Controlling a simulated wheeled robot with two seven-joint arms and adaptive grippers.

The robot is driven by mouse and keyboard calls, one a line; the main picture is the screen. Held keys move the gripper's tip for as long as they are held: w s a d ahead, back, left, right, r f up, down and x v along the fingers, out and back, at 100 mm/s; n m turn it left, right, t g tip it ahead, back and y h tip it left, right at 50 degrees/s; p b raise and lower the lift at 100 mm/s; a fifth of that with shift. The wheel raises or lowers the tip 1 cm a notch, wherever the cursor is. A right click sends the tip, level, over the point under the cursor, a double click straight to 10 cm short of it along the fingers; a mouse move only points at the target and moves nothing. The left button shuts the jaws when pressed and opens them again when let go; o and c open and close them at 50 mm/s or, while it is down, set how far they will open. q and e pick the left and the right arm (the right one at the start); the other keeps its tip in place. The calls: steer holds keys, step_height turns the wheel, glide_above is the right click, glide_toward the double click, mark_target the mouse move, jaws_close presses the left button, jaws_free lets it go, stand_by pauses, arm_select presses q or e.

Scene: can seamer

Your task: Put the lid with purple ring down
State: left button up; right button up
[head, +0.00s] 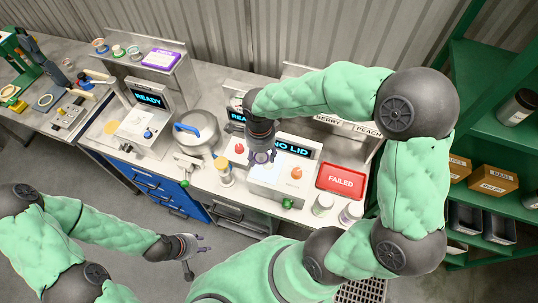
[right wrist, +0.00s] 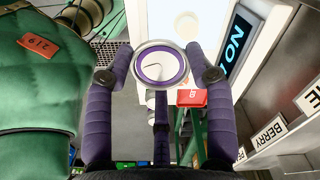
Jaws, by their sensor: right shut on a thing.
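My right gripper (head: 262,157) hangs over the machine with the "NO LID" display (head: 298,147). In the right wrist view its purple fingers (right wrist: 158,60) are shut on a round lid with a purple ring (right wrist: 160,83), held at the fingertips. The lid also shows small under the gripper in the head view, partly hidden. The gap between lid and machine is hard to judge. My left gripper (head: 200,243) is empty, its fingers apart, low in front of the bench.
A red "FAILED" tray (head: 340,192) lies right of the machine, with two cans (head: 322,205) (head: 350,213) in front. Green shelves (head: 485,75) are at the right.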

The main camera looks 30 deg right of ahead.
mark_target(268, 153)
steer(key=d+f, duration=0.1)
steer(key=w+d+f, duration=0.1)
steer(key=f, duration=0.1)
steer(key=w+d+f, duration=0.1)
steer(key=f, duration=0.1)
steer(key=shift+d+f, duration=0.15)
steer(key=shift+d, duration=0.2)
steer(key=shift+w+d+f, duration=0.1)
steer(key=shift+f, duration=0.7)
steer(key=shift+w+d+f, duration=0.1)
steer(key=shift+f, duration=0.7)
steer(key=shift+s, duration=0.1)
steer(key=shift+f+b, duration=0.35)
steer(key=shift+b, duration=0.1)
steer(key=shift+f, duration=0.15)
steer(key=o, duration=0.8)
